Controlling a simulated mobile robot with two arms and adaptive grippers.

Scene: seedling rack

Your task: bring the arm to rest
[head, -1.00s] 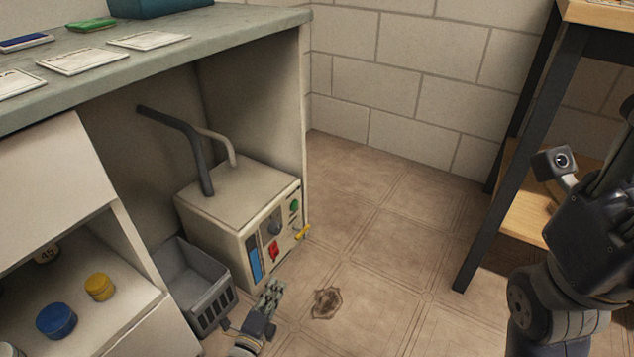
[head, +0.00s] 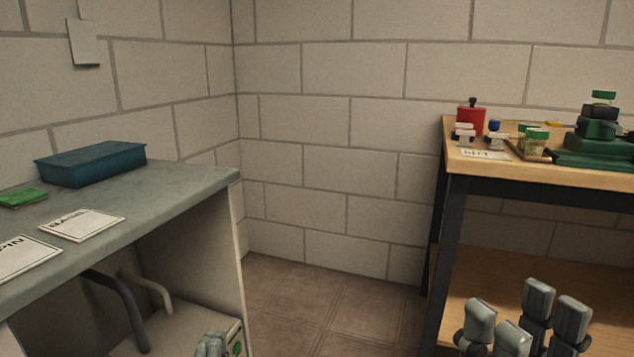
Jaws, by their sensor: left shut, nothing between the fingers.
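The rest of both arms is out of view.
The left bench (head: 150,200) carries a blue-green tray (head: 90,163), a green item (head: 22,197) and labelled cards. The wooden table (head: 480,166) at right holds a red container (head: 471,118), small jars and a green device (head: 600,145). Bare floor (head: 310,305) lies between.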

